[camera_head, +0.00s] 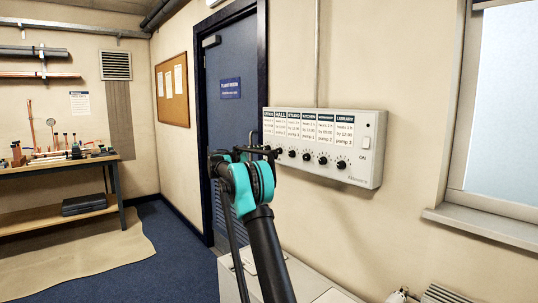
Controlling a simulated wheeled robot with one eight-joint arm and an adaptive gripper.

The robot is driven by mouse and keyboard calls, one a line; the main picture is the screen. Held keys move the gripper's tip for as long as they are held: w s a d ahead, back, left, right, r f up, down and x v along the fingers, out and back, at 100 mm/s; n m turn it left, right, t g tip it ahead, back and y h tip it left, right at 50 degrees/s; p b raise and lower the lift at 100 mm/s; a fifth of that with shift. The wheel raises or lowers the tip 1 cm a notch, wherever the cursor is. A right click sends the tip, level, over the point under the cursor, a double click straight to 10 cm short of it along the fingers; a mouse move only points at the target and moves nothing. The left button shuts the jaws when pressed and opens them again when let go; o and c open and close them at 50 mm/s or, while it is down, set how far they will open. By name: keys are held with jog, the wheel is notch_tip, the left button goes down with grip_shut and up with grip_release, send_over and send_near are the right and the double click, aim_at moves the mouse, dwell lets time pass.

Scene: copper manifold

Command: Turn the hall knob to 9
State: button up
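The white control box (370,150) hangs on the wall with a row of black knobs under printed label cards. The HALL card (280,127) is second from the left. The hall knob (279,151) is a small dark shape below it, partly merged with my gripper's dark end. Its pointer and any numbers around it are too small to read. My gripper (272,152) is raised in front of the box's left end, its dark fingers pointing right toward the hall knob. I cannot tell whether it touches the knob, or whether the fingers are open or shut.
Other knobs, such as the studio knob (292,154) and kitchen knob (306,157), sit close to the right. An on switch (366,143) is at the box's right end. A pale cabinet top (310,283) stands below. A blue door (232,120) is behind my gripper, a workbench (60,160) far left.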

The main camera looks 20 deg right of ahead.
jog(key=shift+v, duration=1.35)
jog(key=s+a+f+m+y, duration=0.3)
jog(key=s+f, duration=0.9)
jog(key=s, duration=0.8)
jog(key=s+a+f+m+g+y, duration=0.1)
jog(key=s+a+f+m+y, duration=0.2)
jog(key=s+a+f+y, duration=0.5)
jog(key=s+a+f+m+g+y, duration=0.1)
jog(key=s+a+f+m+y, duration=0.2)
jog(key=s+f, duration=1.3)
jog(key=s+a+y, duration=0.3)
jog(key=s, duration=1.3)
jog(key=shift+s+f+m, duration=0.35)
jog(key=shift+m, duration=0.05)
jog(key=shift+a, duration=0.15)
